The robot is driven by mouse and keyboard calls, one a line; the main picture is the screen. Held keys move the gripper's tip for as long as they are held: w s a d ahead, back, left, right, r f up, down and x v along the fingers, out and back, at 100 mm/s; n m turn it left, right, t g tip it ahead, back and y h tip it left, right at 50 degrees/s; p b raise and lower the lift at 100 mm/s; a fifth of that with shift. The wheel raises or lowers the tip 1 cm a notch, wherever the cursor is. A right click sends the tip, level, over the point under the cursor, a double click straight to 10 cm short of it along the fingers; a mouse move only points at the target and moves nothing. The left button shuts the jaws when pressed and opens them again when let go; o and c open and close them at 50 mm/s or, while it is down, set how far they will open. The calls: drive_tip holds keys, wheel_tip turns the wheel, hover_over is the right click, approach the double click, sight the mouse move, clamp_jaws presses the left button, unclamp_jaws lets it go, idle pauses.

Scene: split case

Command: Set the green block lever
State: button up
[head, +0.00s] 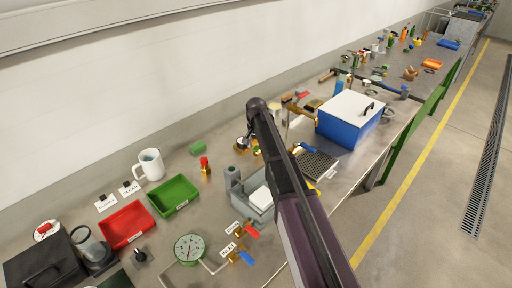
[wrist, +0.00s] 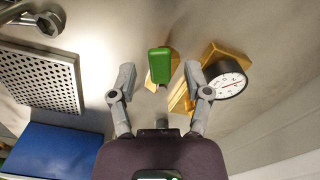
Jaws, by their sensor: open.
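The green block lever (wrist: 159,62) shows in the wrist view, on a brass-coloured body that is partly hidden beneath it. My gripper (wrist: 160,70) is open, with one grey finger on each side of the lever. Gaps show between the fingers and the lever, and I see no contact. How far the fingertips are above the lever is hard to tell. In the head view my dark arm reaches over the bench and hides the gripper.
A round dial gauge (wrist: 231,84) on brass fittings sits close to the right finger. A perforated plate (wrist: 38,76) and a wrench (wrist: 40,22) lie left. The blue case (head: 345,122) with a white lid stands on the bench. Red (head: 126,222) and green (head: 173,195) trays stand nearer.

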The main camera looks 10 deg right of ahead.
clamp_jaws()
drive_tip(key=shift+s+n, duration=0.1)
drive_tip(key=shift+n, duration=0.2)
drive_tip(key=shift+s+d+n, duration=0.15)
drive_tip(key=shift+d+n, duration=0.3)
drive_tip(key=shift+n, duration=0.65)
drive_tip(key=n, duration=0.1)
drive_tip(key=d+n, duration=0.1)
drive_tip(key=n, duration=0.1)
drive_tip(key=shift+d, duration=0.15)
drive_tip(key=n, duration=0.2)
drive_tip(key=d+n, duration=0.1)
drive_tip(key=n, duration=0.1)
drive_tip(key=shift+d, duration=0.1)
drive_tip(key=shift+w+d+n, duration=0.2)
drive_tip(key=shift+d+n, duration=0.1)
drive_tip(key=shift+n, duration=0.65)
drive_tip(key=shift+w+d+n, duration=0.15)
drive_tip(key=shift+d+n, duration=0.15)
drive_tip(key=shift+n, duration=0.65)
